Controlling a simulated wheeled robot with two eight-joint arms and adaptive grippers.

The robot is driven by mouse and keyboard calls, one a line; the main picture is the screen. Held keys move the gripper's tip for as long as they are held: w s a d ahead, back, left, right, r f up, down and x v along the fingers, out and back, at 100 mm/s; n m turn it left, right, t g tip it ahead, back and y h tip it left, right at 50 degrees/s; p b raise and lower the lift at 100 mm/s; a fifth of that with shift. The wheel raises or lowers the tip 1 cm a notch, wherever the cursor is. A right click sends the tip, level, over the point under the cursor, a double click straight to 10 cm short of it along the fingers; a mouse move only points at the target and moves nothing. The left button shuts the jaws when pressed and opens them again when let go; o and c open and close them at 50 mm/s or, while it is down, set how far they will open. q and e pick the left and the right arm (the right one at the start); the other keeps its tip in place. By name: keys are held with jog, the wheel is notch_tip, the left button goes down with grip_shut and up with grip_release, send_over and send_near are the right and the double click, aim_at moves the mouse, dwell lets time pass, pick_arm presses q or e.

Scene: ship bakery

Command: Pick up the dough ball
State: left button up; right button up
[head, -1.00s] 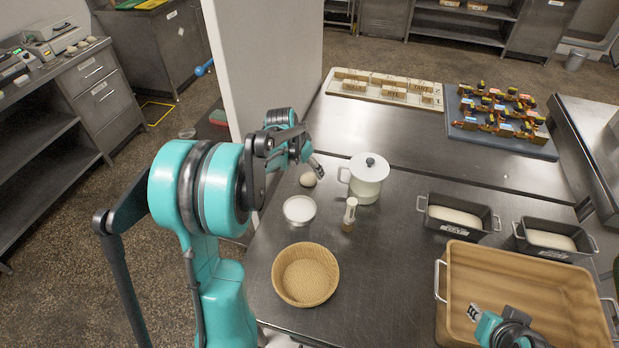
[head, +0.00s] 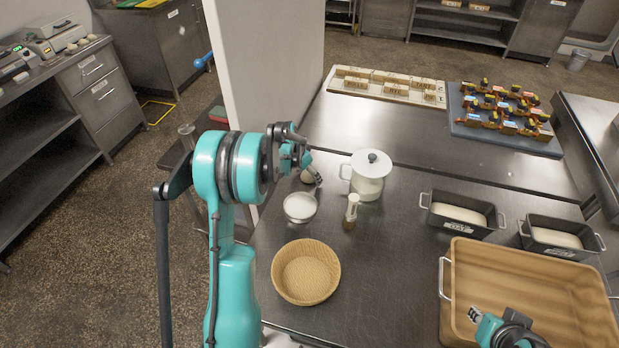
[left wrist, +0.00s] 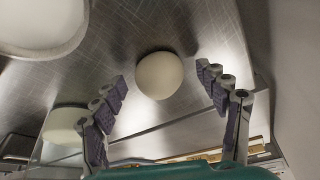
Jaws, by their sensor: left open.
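The pale round dough ball (left wrist: 159,76) lies on the metal table, between and just beyond the spread fingers of my left gripper (left wrist: 165,88) in the left wrist view. In the head view the dough ball (head: 307,176) is partly hidden behind my left gripper (head: 312,176), beside the white bowl. My left gripper is open and empty, with a finger on each side of the ball and no visible contact. My right gripper (head: 474,316) is over the large wooden-coloured tray, and its opening is too small to judge.
A white bowl (head: 300,207) stands close in front of the ball, with a white lidded pot (head: 368,176) and a small brush-like tool (head: 351,212) to the right. A wicker basket (head: 305,272) is nearer. Loaf tins (head: 461,213) and the large tray (head: 448,262) fill the right.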

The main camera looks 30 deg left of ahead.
pick_arm(q)
jog(key=shift+s+r, duration=0.1)
jog(key=c, duration=1.3)
